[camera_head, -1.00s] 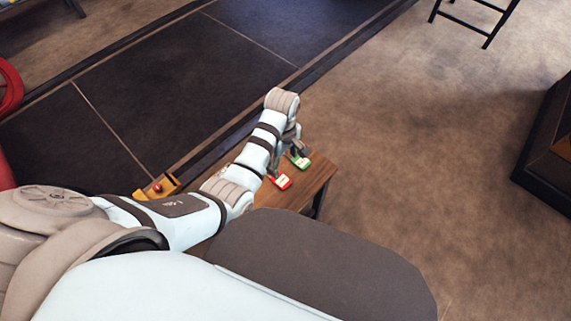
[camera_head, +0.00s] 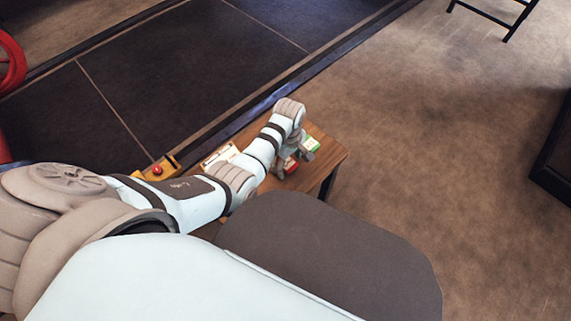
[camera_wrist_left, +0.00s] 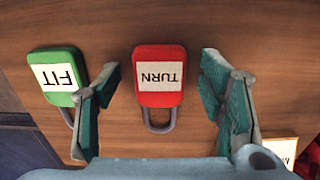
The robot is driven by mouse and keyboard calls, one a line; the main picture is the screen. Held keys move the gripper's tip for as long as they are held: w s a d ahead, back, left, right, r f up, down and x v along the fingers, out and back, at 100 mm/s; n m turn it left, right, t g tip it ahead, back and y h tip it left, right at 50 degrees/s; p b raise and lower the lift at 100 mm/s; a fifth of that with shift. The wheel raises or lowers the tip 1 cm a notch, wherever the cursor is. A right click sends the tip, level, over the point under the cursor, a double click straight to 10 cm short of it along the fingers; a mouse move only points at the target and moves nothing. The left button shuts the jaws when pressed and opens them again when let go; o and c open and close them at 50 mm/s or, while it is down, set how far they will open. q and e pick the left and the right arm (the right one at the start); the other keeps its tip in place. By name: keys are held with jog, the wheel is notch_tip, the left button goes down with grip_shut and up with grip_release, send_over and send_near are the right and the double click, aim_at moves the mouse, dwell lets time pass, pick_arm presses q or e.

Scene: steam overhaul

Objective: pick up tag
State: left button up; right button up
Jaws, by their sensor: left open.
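A red padlock-shaped tag (camera_wrist_left: 160,75) with a white label reading TURN lies flat on the wooden table. In the left wrist view it is between the two spread fingers of my left gripper (camera_wrist_left: 160,82), with its grey shackle toward the palm. No finger visibly touches it. In the head view my left gripper (camera_head: 297,157) is above the table, partly hiding the red tag (camera_head: 290,165); the green tag (camera_head: 312,143) is just beyond. My right gripper is not in view.
The wooden table (camera_head: 327,157) has a free right edge. A pale clipboard or sheet (camera_head: 217,156) and a yellow box with a red button (camera_head: 157,170) are to the left of the tags. A dark stool (camera_head: 507,25) stands far off on open floor.

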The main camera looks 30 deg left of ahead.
aim_at(288, 163)
pick_arm(q)
jog(key=shift+r, duration=0.1)
jog(key=shift+c, duration=0.4)
jog(key=c, duration=1.1)
jog(key=shift+o, duration=0.2)
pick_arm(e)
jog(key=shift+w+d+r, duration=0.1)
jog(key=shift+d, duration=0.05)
pick_arm(q)
jog(key=shift+r, duration=0.15)
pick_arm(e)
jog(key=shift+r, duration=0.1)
